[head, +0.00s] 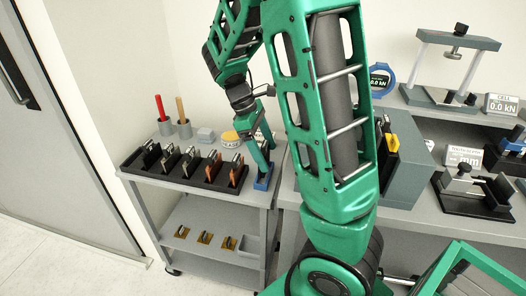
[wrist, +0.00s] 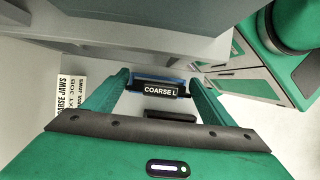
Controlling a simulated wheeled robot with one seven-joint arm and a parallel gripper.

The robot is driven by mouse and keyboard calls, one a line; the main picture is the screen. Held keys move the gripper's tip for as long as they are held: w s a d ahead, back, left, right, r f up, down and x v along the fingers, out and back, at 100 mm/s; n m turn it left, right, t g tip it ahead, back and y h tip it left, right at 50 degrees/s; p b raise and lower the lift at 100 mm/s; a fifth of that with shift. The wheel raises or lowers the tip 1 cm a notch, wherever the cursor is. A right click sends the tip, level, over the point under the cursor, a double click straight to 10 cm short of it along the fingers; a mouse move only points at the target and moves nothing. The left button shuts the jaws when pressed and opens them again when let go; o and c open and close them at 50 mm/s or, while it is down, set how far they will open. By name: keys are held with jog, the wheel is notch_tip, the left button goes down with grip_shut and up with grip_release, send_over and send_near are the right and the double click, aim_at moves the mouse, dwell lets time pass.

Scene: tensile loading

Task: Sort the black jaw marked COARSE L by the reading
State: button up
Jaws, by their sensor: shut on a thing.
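The black jaw marked COARSE L (wrist: 160,90) sits between my fingertips in the wrist view, its white lettering facing the camera. My gripper (wrist: 158,84) is shut on it, one green finger at each end. A blue piece shows right behind the jaw. In the head view my gripper (head: 262,166) points down at the right end of the grey cart, with a blue holder (head: 262,182) at its fingertips. I cannot tell whether the jaw still touches the holder. The tooth depth display (head: 464,158) at the right shows a dash and mm.
A black rack (head: 180,178) with several jaws lies on the cart (head: 205,203), left of my gripper. A bench with a gauge fixture (head: 470,192) and a press (head: 455,60) stands right. A coarse jaws sign (wrist: 72,104) shows.

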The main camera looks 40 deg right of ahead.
jog(key=shift+f, duration=1.85)
dwell(0.7)
jog(key=o, duration=2.1)
jog(key=v, duration=1)
jog(key=shift+w+a+r, duration=0.1)
jog(key=shift+w+r, duration=0.05)
jog(key=shift+r, duration=0.15)
